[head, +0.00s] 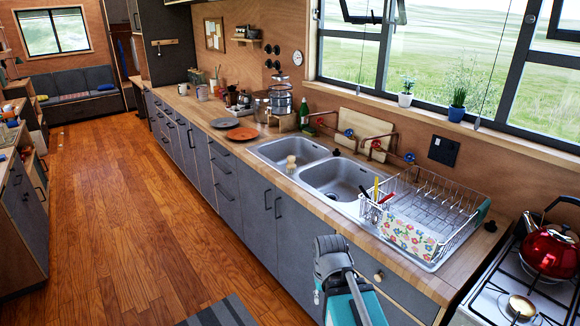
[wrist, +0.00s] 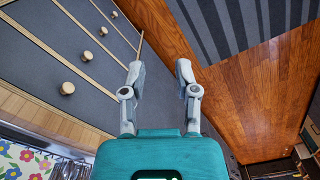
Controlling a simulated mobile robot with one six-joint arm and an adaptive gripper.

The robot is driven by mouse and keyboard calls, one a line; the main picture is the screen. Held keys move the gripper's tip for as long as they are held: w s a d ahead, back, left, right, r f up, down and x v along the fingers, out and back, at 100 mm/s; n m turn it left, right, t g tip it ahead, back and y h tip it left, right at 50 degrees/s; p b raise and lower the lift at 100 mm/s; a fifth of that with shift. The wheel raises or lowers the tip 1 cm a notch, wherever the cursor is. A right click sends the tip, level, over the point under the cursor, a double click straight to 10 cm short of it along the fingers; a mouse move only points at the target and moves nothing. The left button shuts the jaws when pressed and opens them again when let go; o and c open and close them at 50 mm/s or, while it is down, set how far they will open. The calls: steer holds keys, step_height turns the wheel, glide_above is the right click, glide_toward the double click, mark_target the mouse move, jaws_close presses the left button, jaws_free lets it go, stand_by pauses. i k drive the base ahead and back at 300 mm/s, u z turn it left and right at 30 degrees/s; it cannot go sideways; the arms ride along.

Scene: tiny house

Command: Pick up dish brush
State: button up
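A small beige object (head: 291,162), which looks like the dish brush, is in the left sink basin (head: 268,150). It is too small for me to be certain. In the wrist view, my gripper (wrist: 159,72) has its two grey fingers apart with nothing between them. It is over the floor beside the cabinet fronts, away from the sink. In the head view, my teal and grey arm shows at the bottom, in front of the counter; the fingertips cannot be made out there. The brush is not in the wrist view.
A wire dish rack (head: 440,215) with a flowered cloth (head: 407,236) stands right of the sinks. A red kettle (head: 549,252) is on the stove. Copper taps (head: 372,140) stand behind the basins. Plates (head: 242,133) lie left of them.

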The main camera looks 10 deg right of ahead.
mark_target(291, 166)
steer(key=u, duration=2)
steer(key=i, duration=2)
steer(key=z, duration=0.05)
